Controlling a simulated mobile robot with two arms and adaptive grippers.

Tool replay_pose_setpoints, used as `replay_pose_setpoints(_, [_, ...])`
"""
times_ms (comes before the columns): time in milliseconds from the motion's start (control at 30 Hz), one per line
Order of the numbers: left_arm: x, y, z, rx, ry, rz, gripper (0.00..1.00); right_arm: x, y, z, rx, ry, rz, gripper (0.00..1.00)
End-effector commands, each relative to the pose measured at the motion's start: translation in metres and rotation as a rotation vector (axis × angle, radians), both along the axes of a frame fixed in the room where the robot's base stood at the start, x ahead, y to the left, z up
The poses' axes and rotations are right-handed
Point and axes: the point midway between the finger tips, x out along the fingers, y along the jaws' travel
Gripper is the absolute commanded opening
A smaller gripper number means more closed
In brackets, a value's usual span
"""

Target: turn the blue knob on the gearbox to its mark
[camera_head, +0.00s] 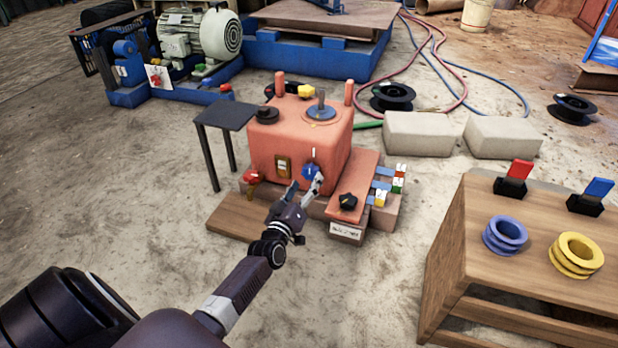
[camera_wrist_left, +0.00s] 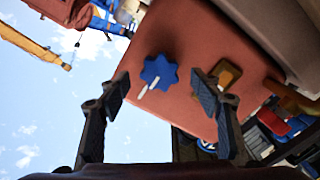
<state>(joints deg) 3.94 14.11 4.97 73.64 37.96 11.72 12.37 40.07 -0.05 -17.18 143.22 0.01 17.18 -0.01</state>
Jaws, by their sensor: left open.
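The red gearbox (camera_head: 300,140) stands on a low wooden base in the middle of the head view. The blue knob (camera_head: 311,172) is on its front face, low and to the right, just beyond my left gripper's fingertips. In the left wrist view the blue knob (camera_wrist_left: 158,72) is star-shaped with a white pointer line, between the fingers' directions and ahead of them. My left gripper (camera_head: 304,187) is open and empty; its fingers also show in the left wrist view (camera_wrist_left: 160,95), apart from the knob. My right gripper is not in view.
A wooden table (camera_head: 480,240) with rings stands at the right.

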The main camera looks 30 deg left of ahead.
Motion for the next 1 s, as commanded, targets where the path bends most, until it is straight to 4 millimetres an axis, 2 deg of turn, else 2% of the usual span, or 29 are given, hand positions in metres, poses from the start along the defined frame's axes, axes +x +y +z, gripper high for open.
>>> replay_pose_setpoints(100, [-0.016, -0.004, -0.001, -0.001, 0.001, 0.0, 0.59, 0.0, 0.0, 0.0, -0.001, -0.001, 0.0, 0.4])
replay_pose_setpoints(267, [-0.027, -0.006, 0.0, -0.001, 0.0, 0.001, 0.59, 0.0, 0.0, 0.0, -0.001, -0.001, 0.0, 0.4])
replay_pose_setpoints(833, [-0.028, -0.007, 0.001, -0.001, -0.001, 0.001, 0.59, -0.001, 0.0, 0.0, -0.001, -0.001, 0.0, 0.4])
replay_pose_setpoints(933, [-0.028, -0.012, 0.014, 0.014, -0.018, -0.007, 0.59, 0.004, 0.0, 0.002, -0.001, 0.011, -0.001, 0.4])
replay_pose_setpoints(1000, [-0.029, -0.024, 0.037, 0.042, -0.051, -0.022, 0.59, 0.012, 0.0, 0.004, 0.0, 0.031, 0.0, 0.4])
